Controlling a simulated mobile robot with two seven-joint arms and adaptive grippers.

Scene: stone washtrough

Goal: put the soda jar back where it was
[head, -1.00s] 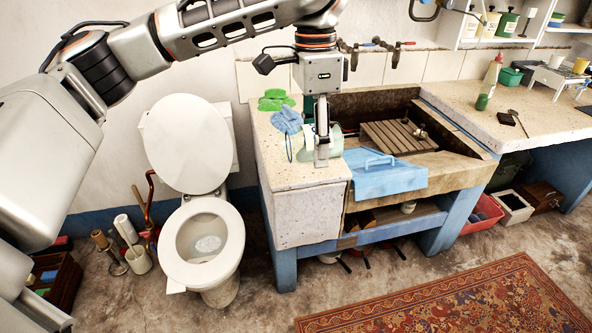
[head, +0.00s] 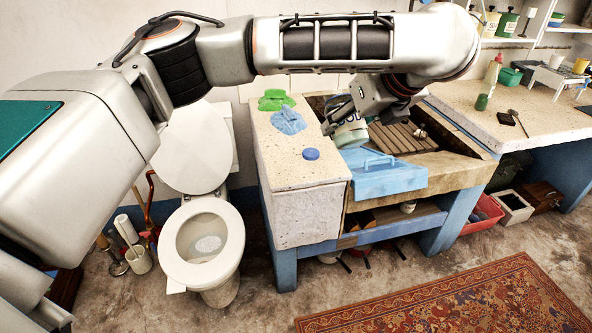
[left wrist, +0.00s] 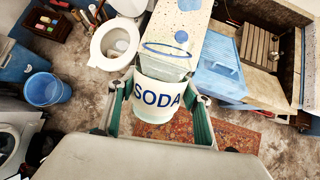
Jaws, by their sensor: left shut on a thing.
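The soda jar (head: 349,133) is a clear jar with white contents and the word SODA on it. In the left wrist view the jar (left wrist: 157,95) sits between both fingers, its blue-ringed open mouth facing away from the wrist. My left gripper (head: 366,108) is shut on it and holds it tilted, above the near left part of the trough. A round blue lid (head: 311,154) lies apart from the jar on the pale speckled counter (head: 300,173); it also shows in the left wrist view (left wrist: 181,36). My right gripper is not in view.
A blue piece with a handle (head: 385,178) lies across the front of the stone trough (head: 455,160); a slatted wooden board (head: 395,138) is inside. Green (head: 275,100) and blue cloths (head: 288,121) lie on the counter's back part. Its front part is bare around the lid.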

